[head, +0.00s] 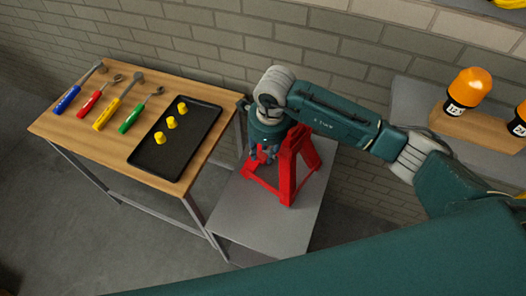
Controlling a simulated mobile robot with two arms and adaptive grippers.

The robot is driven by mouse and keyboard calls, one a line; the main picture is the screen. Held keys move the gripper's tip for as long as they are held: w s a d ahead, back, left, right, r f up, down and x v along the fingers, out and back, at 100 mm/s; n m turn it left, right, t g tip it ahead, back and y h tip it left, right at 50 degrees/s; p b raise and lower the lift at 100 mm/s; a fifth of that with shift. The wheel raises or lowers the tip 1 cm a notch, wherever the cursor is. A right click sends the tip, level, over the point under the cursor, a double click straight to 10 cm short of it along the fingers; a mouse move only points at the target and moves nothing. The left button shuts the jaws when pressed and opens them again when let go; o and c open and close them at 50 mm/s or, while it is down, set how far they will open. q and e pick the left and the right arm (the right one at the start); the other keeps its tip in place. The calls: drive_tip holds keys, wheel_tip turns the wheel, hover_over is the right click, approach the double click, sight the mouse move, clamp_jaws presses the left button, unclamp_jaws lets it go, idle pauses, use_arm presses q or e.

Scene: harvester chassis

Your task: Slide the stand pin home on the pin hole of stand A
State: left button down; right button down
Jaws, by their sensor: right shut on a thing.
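The red stand (298,165), which I take for stand A, stands upright on a low grey bench. My right gripper (261,155) points down at the left side of this stand, close against it in the picture. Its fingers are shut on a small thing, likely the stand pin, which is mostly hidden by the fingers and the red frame. I cannot make out the pin hole, nor whether the pin is in it. My left gripper is out of view.
A wooden table (95,138) on the left bears several hand tools and a black tray (165,155) with 3 yellow caps (171,122). The grey bench (235,215) is clear in front of the stand. A brick wall stands behind.

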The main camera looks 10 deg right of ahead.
idle(0.7)
drive_tip(key=shift+d+b, duration=0.1)
drive_tip(key=shift+b, duration=0.2)
drive_tip(key=shift+w+d+b, duration=0.95)
drive_tip(key=shift+w+d, duration=0.35)
drive_tip(key=shift+d, duration=0.15)
drive_tip(key=c, duration=1.7)
unclamp_jaws()
drive_tip(key=shift+d, duration=0.1)
drive_tip(key=shift+c, duration=0.2)
drive_tip(key=o, duration=0.5)
drive_tip(key=shift+r, duration=0.1)
